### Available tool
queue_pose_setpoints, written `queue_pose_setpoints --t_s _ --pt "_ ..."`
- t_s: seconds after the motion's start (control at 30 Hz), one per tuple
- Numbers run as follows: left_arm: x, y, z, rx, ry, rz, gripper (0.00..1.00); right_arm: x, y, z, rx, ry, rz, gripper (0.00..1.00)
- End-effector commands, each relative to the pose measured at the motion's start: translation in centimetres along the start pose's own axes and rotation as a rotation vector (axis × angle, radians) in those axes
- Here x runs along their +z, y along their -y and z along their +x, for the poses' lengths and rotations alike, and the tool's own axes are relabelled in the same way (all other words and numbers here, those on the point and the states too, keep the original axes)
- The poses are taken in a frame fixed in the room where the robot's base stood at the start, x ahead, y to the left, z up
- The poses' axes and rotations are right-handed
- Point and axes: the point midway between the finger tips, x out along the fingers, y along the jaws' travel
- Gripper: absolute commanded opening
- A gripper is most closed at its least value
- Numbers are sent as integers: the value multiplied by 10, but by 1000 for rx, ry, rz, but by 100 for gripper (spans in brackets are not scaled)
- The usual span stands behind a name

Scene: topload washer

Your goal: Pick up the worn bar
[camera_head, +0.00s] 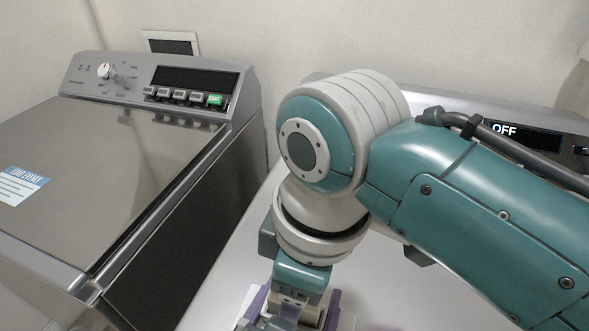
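My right arm comes in from the right and bends down over the white top of the right-hand machine. My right gripper (290,318) points down at the bottom edge, and its fingertips are cut off or hidden. A purple and white thing (335,308) shows around and behind the gripper at the bottom edge. Only small parts of it show, and I cannot tell what it is or whether the gripper touches it. I cannot make out the worn bar for certain. My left gripper is not in view.
A washer (110,165) with a grey lid, a blue-and-white label (20,186) and a raised control panel (165,88) stands on the left. The right-hand machine's white top (240,265) has a panel display reading OFF (520,135). A wall is behind.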

Motion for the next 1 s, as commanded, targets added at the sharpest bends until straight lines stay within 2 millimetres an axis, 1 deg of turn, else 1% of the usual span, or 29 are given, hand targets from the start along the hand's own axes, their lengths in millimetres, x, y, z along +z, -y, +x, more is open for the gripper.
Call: queue_pose_setpoints --t_s 0.07,0.27,0.7,0.8,1.0 --pt "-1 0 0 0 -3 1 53 0 0 3 0 0 -1 60" --pt "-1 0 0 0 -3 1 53 0 0 3 0 -1 -1 59" --pt "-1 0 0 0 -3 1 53 0 0 3 0 -1 0 9" --pt "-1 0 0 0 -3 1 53 0 0 3 0 -1 0 0" --pt "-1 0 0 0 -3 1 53 0 0 3 1 -1 0 0"
